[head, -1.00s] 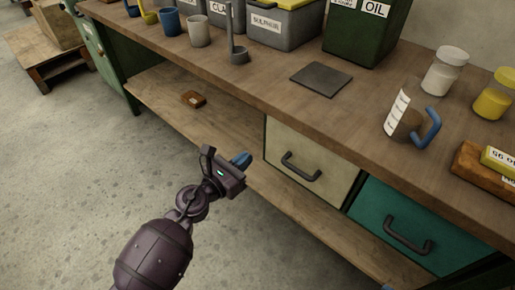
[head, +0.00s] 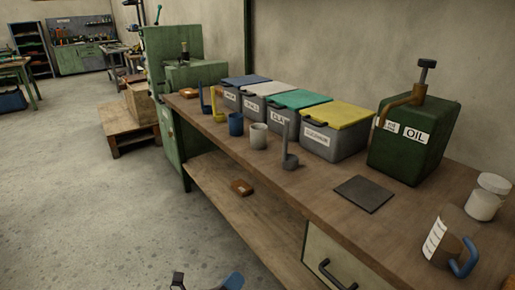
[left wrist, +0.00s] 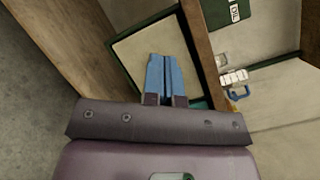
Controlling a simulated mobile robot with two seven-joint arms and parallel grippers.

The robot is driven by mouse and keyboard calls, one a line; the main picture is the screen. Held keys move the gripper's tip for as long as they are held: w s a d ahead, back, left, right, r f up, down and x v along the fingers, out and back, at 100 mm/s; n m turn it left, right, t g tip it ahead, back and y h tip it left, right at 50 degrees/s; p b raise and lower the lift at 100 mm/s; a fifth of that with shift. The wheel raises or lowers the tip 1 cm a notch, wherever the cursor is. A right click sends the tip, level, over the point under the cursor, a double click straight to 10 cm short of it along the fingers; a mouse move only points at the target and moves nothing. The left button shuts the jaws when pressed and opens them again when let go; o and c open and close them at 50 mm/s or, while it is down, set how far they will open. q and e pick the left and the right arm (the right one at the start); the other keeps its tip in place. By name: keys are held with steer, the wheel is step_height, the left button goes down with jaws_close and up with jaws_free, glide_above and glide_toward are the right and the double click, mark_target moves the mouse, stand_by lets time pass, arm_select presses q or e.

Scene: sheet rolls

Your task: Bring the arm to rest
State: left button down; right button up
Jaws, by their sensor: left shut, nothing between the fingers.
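My left gripper (head: 232,281) shows only as a blue fingertip part and a bit of dark housing at the bottom edge of the head view. In the left wrist view its two blue fingers (left wrist: 165,78) lie together with nothing between them. It is in front of the bench, apart from it, left of the cream drawer (head: 334,262). The rest of my left arm is below the head view. My right gripper is in neither view.
A small brown block (head: 241,187) lies on the lower shelf. The floor (head: 90,220) at left is clear.

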arm_select(q)
steer(key=s+a+n+g+y+p, duration=0.1)
steer(key=s+a+n+y+p, duration=0.2)
steer(key=s+a+n, duration=0.4)
steer(key=s+a+n+g+y+p, duration=0.1)
steer(key=s+a+n+y+p, duration=0.2)
steer(key=s+a+n, duration=0.4)
steer(key=s+a+r+n+g+y+p, duration=0.1)
steer(key=s+a+n+y+p, duration=0.3)
steer(key=s+n, duration=1.2)
steer(key=a+g, duration=0.1)
steer(key=a, duration=0.2)
steer(key=shift+a+n, duration=0.4)
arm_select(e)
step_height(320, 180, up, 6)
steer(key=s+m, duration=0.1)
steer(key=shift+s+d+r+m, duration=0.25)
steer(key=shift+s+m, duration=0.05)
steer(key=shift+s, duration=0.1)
arm_select(q)
steer(key=shift+s, duration=0.1)
